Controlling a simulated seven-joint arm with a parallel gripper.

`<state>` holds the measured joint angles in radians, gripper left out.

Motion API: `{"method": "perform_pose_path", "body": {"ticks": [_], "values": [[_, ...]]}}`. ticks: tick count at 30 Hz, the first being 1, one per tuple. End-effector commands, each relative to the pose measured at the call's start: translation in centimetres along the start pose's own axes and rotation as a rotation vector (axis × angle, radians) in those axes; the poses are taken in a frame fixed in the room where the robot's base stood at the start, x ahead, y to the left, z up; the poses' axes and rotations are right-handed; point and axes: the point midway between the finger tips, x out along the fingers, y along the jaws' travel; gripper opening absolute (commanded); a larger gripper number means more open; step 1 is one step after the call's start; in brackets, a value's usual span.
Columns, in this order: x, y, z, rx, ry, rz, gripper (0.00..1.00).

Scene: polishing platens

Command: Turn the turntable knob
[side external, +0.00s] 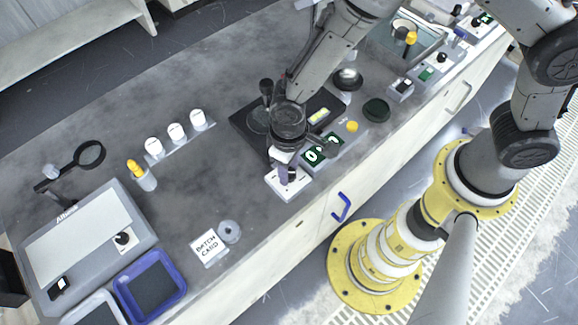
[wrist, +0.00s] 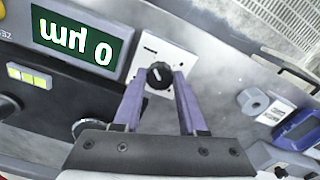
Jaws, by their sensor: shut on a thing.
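The turntable knob (wrist: 159,75) is black and round with a pale pointer line, in the wrist view. It stands on a small white plate (wrist: 176,58), which also shows at the front of the bench in the side view (side external: 299,189). My gripper (wrist: 160,84) has its two purple fingers on either side of the knob, shut on it. In the side view my gripper (side external: 287,174) points down at the white plate and hides the knob. A green display (wrist: 82,43) beside the plate reads "0" and a unit that looks like "rpm", upside down in the wrist view.
A dark base plate (side external: 243,120) with a yellow-lit panel (side external: 318,116) lies just behind. White jars (side external: 176,133) stand in a row to the left. A batch card (side external: 208,247) and a blue tray (side external: 151,286) lie farther left. The bench's front edge is close to the plate.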

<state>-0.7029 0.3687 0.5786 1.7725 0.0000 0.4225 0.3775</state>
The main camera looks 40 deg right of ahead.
Motion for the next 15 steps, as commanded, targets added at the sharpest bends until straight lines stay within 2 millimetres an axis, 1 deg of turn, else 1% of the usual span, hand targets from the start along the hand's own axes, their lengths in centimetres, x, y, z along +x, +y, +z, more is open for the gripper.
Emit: {"method": "perform_pose_path", "body": {"ticks": [6,15], "values": [[-0.13,-0.05,-0.1,0.052,0.003,-0.001,0.0],[-0.14,-0.05,-0.12,0.065,0.003,-0.001,0.0]]}}
